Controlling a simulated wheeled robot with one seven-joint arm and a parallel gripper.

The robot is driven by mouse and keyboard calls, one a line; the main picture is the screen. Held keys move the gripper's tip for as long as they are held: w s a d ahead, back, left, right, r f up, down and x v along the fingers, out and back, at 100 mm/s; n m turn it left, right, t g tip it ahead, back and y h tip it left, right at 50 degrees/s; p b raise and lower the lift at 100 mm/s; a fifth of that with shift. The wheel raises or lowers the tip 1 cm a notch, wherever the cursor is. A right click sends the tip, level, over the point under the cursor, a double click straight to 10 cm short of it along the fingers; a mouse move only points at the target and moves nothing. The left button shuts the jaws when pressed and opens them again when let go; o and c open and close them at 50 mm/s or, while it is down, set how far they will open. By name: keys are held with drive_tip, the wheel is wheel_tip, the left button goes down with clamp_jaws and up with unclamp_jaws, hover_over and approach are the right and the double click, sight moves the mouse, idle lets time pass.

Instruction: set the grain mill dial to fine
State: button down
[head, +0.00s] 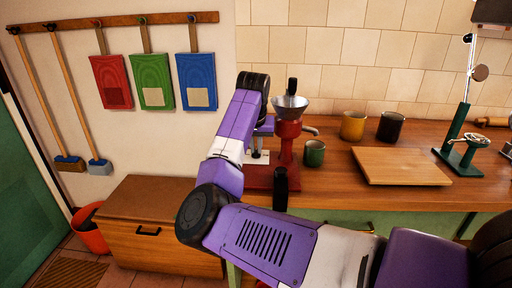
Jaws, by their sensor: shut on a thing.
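The red grain mill (288,132) stands on the wooden counter in the head view, with a metal hopper (290,106) on top and a wide red base. A pale panel with small dark parts (258,157) shows at its left side. My gripper (257,151) is at this panel, partly hidden behind my purple arm. It is shut on the dial there, which is too small and covered to show its pointer or marks. A black upright handle (280,189) stands in front of the base.
A green mug (314,153) stands close to the right of the mill. A yellow mug (352,125), a black mug (391,126) and a wooden board (400,166) are farther right. A green-based metal stand (460,150) is at the far right. A wooden chest (155,215) stands left of the counter.

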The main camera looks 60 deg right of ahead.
drive_tip(key=shift+r+p, duration=0.1)
drive_tip(key=shift+p, duration=0.3)
drive_tip(key=m+g+p, duration=0.1)
drive_tip(key=m+p, duration=0.1)
drive_tip(key=p, duration=0.1)
drive_tip(key=shift+r+m, duration=0.15)
drive_tip(key=shift+m, duration=0.25)
drive_tip(key=m+g+p, duration=0.1)
drive_tip(key=m+p, duration=0.1)
drive_tip(key=m, duration=0.1)
drive_tip(key=shift+m+p, duration=0.3)
drive_tip(key=shift+p, duration=0.05)
drive_tip(key=m, duration=0.1)
drive_tip(key=m+g, duration=0.1)
drive_tip(key=m, duration=0.1)
drive_tip(key=m+g, duration=0.1)
drive_tip(key=shift+w+d+f+m, duration=0.1)
drive_tip(key=shift+f+m, duration=0.15)
drive_tip(key=shift+m, duration=0.05)
drive_tip(key=shift+m+g+y+b, duration=0.5)
drive_tip(key=shift+m+g+y, duration=0.1)
drive_tip(key=shift+m, duration=1.2)
drive_tip(key=c, duration=1.5)
unclamp_jaws()
